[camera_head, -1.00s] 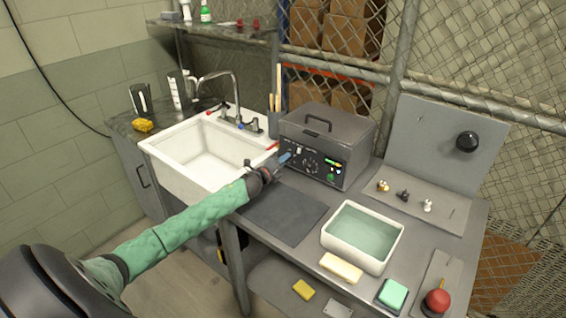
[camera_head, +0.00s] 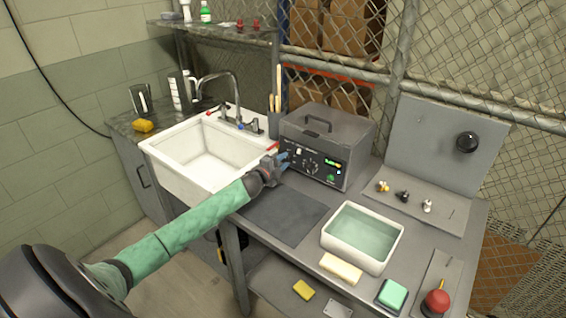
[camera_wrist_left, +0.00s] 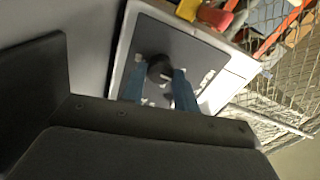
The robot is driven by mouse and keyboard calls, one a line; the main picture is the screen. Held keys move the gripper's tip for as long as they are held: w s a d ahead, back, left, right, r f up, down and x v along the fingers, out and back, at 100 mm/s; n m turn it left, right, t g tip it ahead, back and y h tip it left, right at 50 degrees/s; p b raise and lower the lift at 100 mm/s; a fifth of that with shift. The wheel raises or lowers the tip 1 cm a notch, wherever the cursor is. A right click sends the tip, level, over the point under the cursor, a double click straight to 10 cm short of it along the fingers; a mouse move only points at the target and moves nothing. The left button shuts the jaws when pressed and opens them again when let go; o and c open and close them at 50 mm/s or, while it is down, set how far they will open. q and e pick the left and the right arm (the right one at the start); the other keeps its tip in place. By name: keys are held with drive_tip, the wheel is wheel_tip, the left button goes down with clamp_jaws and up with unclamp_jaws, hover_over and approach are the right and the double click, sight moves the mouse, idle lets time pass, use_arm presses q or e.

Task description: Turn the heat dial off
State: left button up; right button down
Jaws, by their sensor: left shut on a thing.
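The grey tank unit (camera_head: 326,132) with a lidded top stands at the back of the bench. Its black front panel (camera_head: 303,158) carries a marked dial (camera_head: 312,167) and a small lit display (camera_head: 333,164). My left gripper (camera_head: 284,157) is at the panel's left end, its blue fingers against the front. In the left wrist view, the gripper (camera_wrist_left: 160,88) has its fingers on either side of a dark round knob (camera_wrist_left: 160,68) and is shut on it. The knob's label and pointer cannot be read. My right gripper is not in view.
A white sink (camera_head: 205,160) lies left of the tank unit. A dark mat (camera_head: 285,215) is in front of it. A water-filled tub (camera_head: 362,236), a green sponge (camera_head: 392,293) and a red-topped item (camera_head: 437,301) are to the right. A cup of sticks (camera_head: 275,122) stands close behind the gripper.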

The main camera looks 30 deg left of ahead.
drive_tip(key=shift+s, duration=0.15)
use_arm(q)
drive_tip(key=o, duration=1)
drive_tip(key=shift+a, duration=0.1)
drive_tip(key=shift+s+f, duration=0.15)
drive_tip(key=shift+s, duration=0.25)
drive_tip(key=s+b, duration=0.2)
drive_tip(key=s, duration=0.3)
drive_tip(key=shift+a, duration=0.2)
drive_tip(key=shift+s+a+b, duration=0.15)
drive_tip(key=shift+s+b, duration=0.3)
drive_tip(key=shift+s, duration=0.55)
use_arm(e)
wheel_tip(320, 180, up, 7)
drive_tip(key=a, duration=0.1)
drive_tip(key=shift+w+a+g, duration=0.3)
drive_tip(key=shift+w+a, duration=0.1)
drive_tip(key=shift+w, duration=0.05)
use_arm(q)
drive_tip(key=shift+r, duration=0.25)
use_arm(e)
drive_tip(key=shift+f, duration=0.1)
